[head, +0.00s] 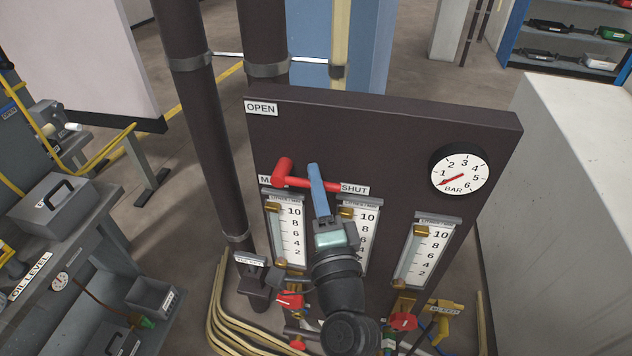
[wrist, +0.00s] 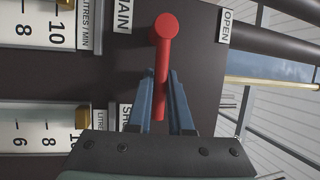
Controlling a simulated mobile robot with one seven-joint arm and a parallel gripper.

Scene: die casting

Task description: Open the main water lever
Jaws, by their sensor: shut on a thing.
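The red main water lever (head: 297,181) is on the dark panel (head: 370,130). Its round hub is at the left and its handle points right, toward the SHUT label (head: 355,189). The OPEN label (head: 261,108) is above the hub, near the panel's top left corner. My gripper (head: 313,170) is shut on the lever's handle, between hub and handle end. In the wrist view, the blue fingers (wrist: 161,76) stand on both sides of the red handle (wrist: 161,60). The MAIN label is partly hidden by the lever in the head view.
Several flow gauges (head: 425,255) line the panel below the lever. A round pressure gauge (head: 460,174) is at the right, its needle near the low end. Dark vertical pipes (head: 203,120) stand left of the panel. Red valve handles (head: 403,321) and yellow pipes (head: 222,325) are below.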

